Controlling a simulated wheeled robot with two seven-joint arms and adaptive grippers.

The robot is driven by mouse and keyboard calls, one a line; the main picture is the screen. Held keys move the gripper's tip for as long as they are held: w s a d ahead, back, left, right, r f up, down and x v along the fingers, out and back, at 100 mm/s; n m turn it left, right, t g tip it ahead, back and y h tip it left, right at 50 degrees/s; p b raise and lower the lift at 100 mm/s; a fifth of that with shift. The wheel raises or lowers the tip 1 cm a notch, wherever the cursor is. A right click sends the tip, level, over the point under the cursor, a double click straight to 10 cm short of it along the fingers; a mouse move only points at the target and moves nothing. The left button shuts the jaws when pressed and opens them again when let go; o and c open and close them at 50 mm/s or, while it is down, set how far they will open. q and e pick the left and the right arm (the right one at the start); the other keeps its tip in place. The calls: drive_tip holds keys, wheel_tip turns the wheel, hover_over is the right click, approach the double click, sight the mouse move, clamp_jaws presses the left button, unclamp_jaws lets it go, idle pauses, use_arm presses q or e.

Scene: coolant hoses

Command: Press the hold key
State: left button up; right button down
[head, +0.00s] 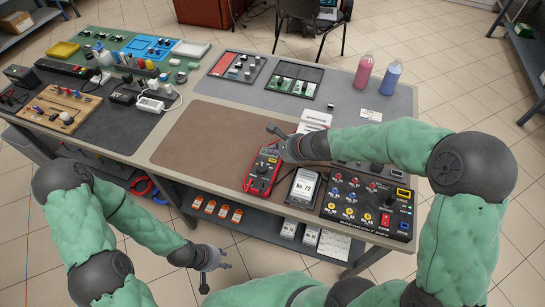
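The hold key is too small or hidden to make out. My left gripper (216,277) is open and empty, low in front of the table and well away from the meter.
A black breakout box (365,204) and a device reading "No. 72" (303,188) sit right of the meter. Pink (363,72) and blue (390,78) bottles stand at the back right. A shelf (275,230) runs below the tabletop.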

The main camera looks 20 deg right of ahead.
drive_tip(key=shift+r+p, duration=0.95)
drive_tip(key=shift+r, duration=0.35)
drive_tip(key=shift+f, duration=0.1)
